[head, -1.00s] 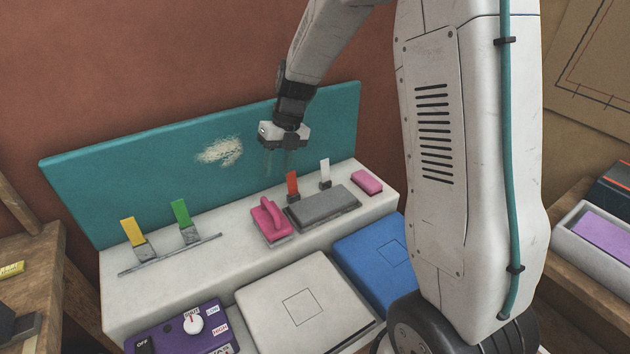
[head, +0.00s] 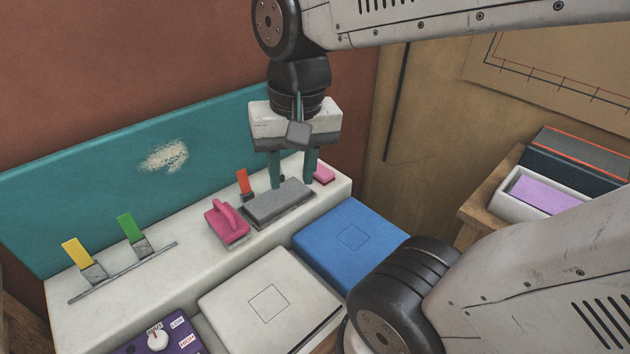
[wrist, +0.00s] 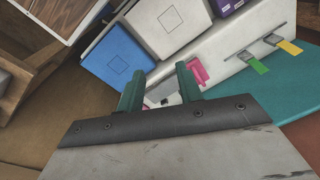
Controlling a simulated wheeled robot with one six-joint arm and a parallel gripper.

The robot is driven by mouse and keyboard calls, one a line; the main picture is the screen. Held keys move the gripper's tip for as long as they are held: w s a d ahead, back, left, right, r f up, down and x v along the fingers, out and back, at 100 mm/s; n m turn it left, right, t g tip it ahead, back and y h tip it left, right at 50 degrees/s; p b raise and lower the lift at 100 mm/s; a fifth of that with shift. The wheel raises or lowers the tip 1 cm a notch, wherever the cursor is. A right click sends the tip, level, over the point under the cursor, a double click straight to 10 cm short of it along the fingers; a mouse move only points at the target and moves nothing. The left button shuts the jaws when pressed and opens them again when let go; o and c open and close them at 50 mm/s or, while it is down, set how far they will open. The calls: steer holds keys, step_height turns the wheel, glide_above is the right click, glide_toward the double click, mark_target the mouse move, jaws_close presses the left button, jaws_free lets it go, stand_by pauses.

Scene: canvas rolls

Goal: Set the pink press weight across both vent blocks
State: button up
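A pink weight with a looped handle (head: 227,222) rests on the pale ledge, left of a grey slab (head: 280,203). It also shows in the wrist view (wrist: 198,71), partly behind a finger. A smaller plain pink block (head: 325,174) lies right of the slab. Two grey blocks with a yellow tab (head: 76,253) and a green tab (head: 129,228) stand at a thin rail on the left; I cannot tell whether these are the vent blocks. My gripper (head: 292,184) is open, fingers down, over or behind the slab's back edge, right of the handled weight. Nothing shows held.
A red tab (head: 243,182) stands behind the slab. A teal backboard (head: 90,192) rises behind the ledge (head: 190,256). White (head: 245,315) and blue (head: 340,255) boxes and a purple control box (head: 180,338) stand in front. The ledge between rail and handled weight is clear.

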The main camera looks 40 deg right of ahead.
steer(key=s+n, duration=0.4)
steer(key=n, duration=0.1)
steer(key=shift+s+d+f+h, duration=0.15)
steer(key=shift+d+f+h, duration=0.05)
steer(key=shift+d+h, duration=0.15)
stand_by(0.7)
